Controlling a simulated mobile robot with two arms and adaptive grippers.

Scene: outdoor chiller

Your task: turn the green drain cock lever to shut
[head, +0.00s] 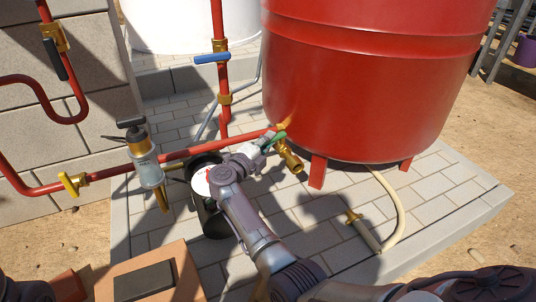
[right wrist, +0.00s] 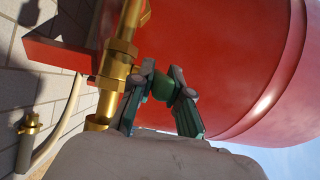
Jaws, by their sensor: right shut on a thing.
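The green drain cock lever (head: 278,138) sits on the brass drain cock (head: 291,159) at the lower front of the red tank (head: 355,75). My right gripper (head: 264,144) reaches it from the lower left. In the right wrist view, my right gripper (right wrist: 162,76) has its two fingers on either side of the green lever (right wrist: 163,87) and is shut on it. The brass cock body (right wrist: 118,62) runs beside the fingers there. The fingers hide part of the lever. My left gripper is not in view.
Red pipework (head: 215,148) with a blue-handled valve (head: 212,58) and a yellow-handled valve (head: 70,184) runs at left. A clear filter bowl (head: 147,168) and black bucket (head: 212,222) stand near my right arm. A beige hose (head: 392,205) lies on the paving at right.

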